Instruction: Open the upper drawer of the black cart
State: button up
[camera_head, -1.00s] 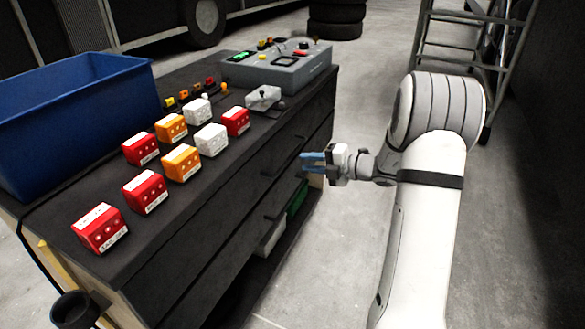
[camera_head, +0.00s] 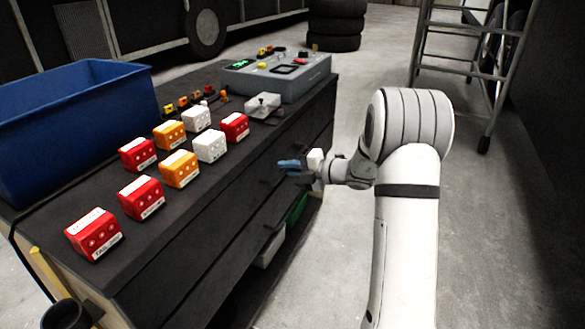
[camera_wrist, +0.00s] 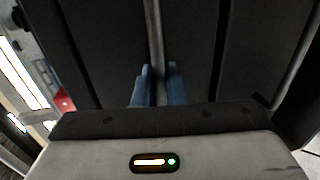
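The black cart (camera_head: 190,230) stands at the left in the head view, with dark drawer fronts facing my arm. Its upper drawer (camera_head: 235,195) looks closed. My gripper (camera_head: 284,164) is at this drawer's front, by its dark handle. In the wrist view the two blue fingers (camera_wrist: 158,85) stand a little apart, one on each side of the narrow grey handle bar (camera_wrist: 154,30). Whether they press on the bar or only surround it cannot be told. The gripper body hides the near part of the bar.
On the cart top are a blue bin (camera_head: 75,125), several red, orange and white blocks (camera_head: 140,197), and a grey control box (camera_head: 277,75). A lower drawer handle (camera_head: 274,220) is below. A metal ladder (camera_head: 470,60) stands at the back right. The floor right of my arm is clear.

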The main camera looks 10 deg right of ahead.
grip_shut()
